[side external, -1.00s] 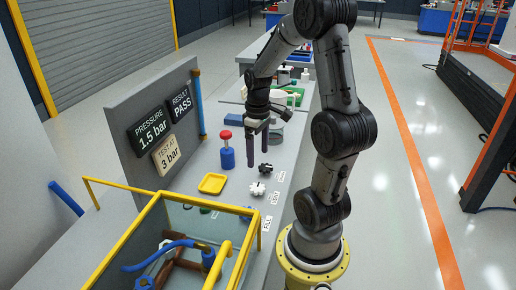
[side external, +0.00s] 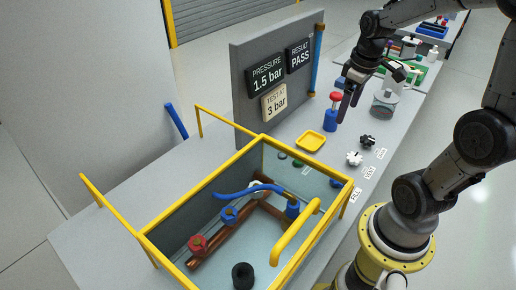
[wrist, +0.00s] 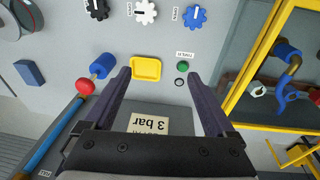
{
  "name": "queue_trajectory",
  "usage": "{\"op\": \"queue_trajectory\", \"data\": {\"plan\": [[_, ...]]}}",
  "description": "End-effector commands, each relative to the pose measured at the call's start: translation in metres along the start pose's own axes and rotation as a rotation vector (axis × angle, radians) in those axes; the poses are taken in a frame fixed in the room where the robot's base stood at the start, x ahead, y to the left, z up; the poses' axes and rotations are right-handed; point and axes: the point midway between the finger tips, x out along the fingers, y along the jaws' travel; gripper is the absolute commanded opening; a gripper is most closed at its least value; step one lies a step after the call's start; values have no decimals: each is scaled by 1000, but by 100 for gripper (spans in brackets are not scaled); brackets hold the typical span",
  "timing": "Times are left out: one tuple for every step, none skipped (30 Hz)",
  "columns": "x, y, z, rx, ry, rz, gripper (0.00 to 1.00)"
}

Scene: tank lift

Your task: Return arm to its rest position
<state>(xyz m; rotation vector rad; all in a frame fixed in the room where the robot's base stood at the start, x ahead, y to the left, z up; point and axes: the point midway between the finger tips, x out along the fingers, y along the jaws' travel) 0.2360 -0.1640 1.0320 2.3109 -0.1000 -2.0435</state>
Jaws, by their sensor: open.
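My gripper (side external: 347,100) is open and empty, above the grey bench near the panel. In the wrist view my gripper (wrist: 163,76) has its two dark fingers apart with nothing between them. The yellow tray (side external: 310,142) lies empty on the bench; in the wrist view the tray (wrist: 146,68) appears beyond the fingertips. I cannot tell the exact height of the fingers above the bench.
The yellow-framed tank (side external: 200,195) holds pipes, a blue hose and valves. The grey panel (side external: 245,75) reads 1.5 bar and PASS. Black (side external: 367,141) and white (side external: 354,158) dials sit on the bench.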

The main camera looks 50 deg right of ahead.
Motion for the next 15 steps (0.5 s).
{"op": "queue_trajectory", "data": {"plan": [[-18, -23, -8, -68, 53, 18, 90], [-27, -36, -10, -98, 81, 25, 90], [-38, -52, -10, -130, 119, 32, 90], [-46, -64, -9, -152, 147, 35, 90], [-54, -76, -7, -170, 175, 36, 90], [-63, -90, -4, -189, 212, 34, 90], [-69, -100, 0, -201, 238, 32, 90], [-74, -110, 5, -210, 262, 27, 90], [-80, -121, 11, -217, 293, 19, 90], [-84, -128, 16, -219, 314, 11, 90], [-87, -135, 22, -219, 334, 3, 90], [-90, -142, 29, -214, 357, -10, 90], [-91, -148, 35, -207, 372, -20, 90], [-92, -152, 41, -197, 385, -31, 90], [-93, -156, 49, -174, 399, -45, 90]]}}
